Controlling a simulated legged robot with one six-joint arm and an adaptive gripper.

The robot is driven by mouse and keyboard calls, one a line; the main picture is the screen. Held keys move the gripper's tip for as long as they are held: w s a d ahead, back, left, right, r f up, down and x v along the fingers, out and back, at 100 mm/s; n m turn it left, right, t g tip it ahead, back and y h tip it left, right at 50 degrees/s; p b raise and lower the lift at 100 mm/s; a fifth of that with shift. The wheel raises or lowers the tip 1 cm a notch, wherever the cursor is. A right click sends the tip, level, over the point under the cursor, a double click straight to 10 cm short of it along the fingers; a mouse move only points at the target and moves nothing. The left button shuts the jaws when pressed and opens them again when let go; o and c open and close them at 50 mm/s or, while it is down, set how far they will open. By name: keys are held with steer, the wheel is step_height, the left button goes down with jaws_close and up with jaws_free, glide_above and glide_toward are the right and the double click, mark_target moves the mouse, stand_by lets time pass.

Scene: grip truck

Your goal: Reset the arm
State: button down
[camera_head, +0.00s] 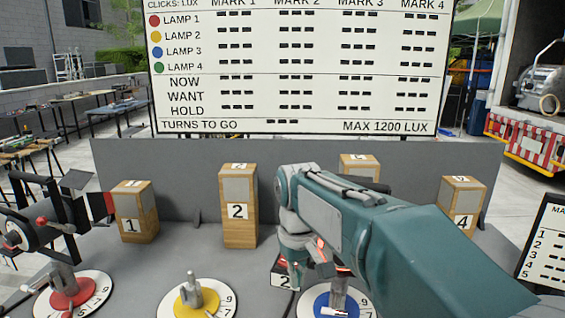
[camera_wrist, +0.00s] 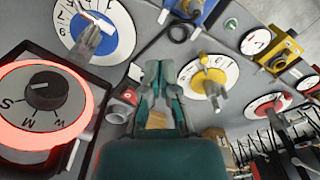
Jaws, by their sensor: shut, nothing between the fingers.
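My gripper (camera_wrist: 159,72) shows in the wrist view as two teal-grey fingers, shut and with nothing between them. It points down over the grey bench, between the blue-ringed dial (camera_wrist: 122,28) and the yellow-ringed dial (camera_wrist: 224,74). In the head view my teal arm reaches in from the lower right, its wrist bent down near the bench middle. The fingers are mostly hidden there behind my own arm. A black S-M-W knob (camera_wrist: 43,92) with a glowing red ring lies left of my gripper in the wrist view.
Red (camera_head: 98,286), yellow (camera_head: 222,297) and blue (camera_head: 310,297) dials line the bench front. Numbered wooden blocks, including block 1 (camera_head: 134,198), block 2 (camera_head: 238,190) and block 4 (camera_head: 462,192), stand behind. A lamp scoreboard (camera_head: 300,98) rises at the back. A black lamp fixture (camera_head: 45,228) stands left.

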steer(key=s+d+f+m+t, duration=0.1)
steer(key=s+d+m+t, duration=0.1)
steer(key=s+d, duration=0.4)
steer(key=s+d+f+m+t, duration=0.2)
steer(key=s+d, duration=0.4)
steer(key=s, duration=0.7)
steer(key=shift+s+d+f+m+t, duration=0.25)
steer(key=shift+d+m+t, duration=0.1)
steer(key=shift+m+t, duration=0.45)
steer(key=shift+r, duration=0.1)
